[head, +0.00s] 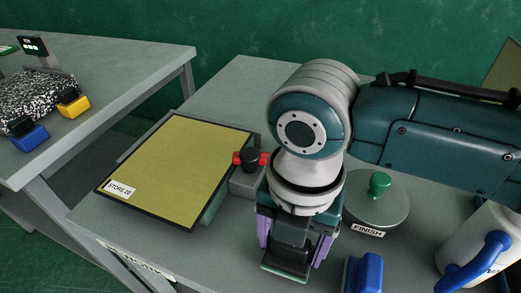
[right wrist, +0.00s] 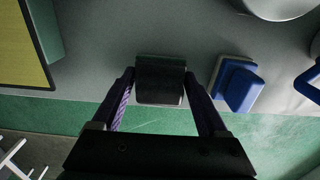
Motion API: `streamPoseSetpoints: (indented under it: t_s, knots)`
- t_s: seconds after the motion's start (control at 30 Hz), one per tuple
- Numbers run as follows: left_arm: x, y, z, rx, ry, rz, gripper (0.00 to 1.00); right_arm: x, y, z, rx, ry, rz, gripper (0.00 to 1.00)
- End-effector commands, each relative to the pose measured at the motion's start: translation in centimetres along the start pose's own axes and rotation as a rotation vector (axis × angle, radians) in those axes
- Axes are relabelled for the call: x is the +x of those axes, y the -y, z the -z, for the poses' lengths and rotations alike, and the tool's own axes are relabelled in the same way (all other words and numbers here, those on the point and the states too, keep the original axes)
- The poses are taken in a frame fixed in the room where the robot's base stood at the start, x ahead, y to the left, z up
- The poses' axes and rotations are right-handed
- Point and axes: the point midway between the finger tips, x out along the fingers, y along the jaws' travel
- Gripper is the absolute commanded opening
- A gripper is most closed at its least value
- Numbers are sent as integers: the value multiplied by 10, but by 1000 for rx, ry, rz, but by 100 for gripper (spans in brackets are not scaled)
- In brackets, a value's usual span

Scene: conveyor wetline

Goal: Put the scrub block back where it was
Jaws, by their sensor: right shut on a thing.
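My right gripper (head: 291,250) points down over the front part of the near table and is shut on a dark block. The dark block (head: 287,262) has a black upper part and a pale green lower edge, and looks like a scrub block. In the right wrist view the dark block (right wrist: 160,80) sits between the two fingers, near the table's front edge. I cannot tell whether it touches the table. A blue block (head: 363,272) stands to its right, also seen in the right wrist view (right wrist: 237,84). My left gripper is not in view.
A yellow-topped box labelled STORE 20 (head: 170,170) lies left, beside a red-and-black knob (head: 251,159). A round FINISH plate (head: 376,208) with a green knob and a blue-handled white jug (head: 485,240) are right. Another table (head: 110,75) holds blue and yellow blocks.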

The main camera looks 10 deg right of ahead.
Motion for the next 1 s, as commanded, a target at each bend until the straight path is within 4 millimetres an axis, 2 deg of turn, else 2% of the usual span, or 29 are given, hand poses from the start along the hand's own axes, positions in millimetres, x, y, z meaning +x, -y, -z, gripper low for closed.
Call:
streamPoseSetpoints:
  t_s: [0.07, 0.43, 0.47, 0.67, 0.87, 1.0]
  knots:
    - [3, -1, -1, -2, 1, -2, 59, 8, 0, 0, 0, -1, 1, 0]
    - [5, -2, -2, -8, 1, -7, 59, 12, 0, 0, 0, 0, -1, 0]
    - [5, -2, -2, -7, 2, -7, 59, 12, 0, 0, 0, 0, -1, 78]
    - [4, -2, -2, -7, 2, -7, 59, 11, 0, 0, 0, 0, 0, 100]
    - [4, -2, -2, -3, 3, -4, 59, 11, 0, 0, 0, 0, 0, 100]
    - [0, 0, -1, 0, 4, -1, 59, 3, 0, 0, 0, 1, -1, 100]
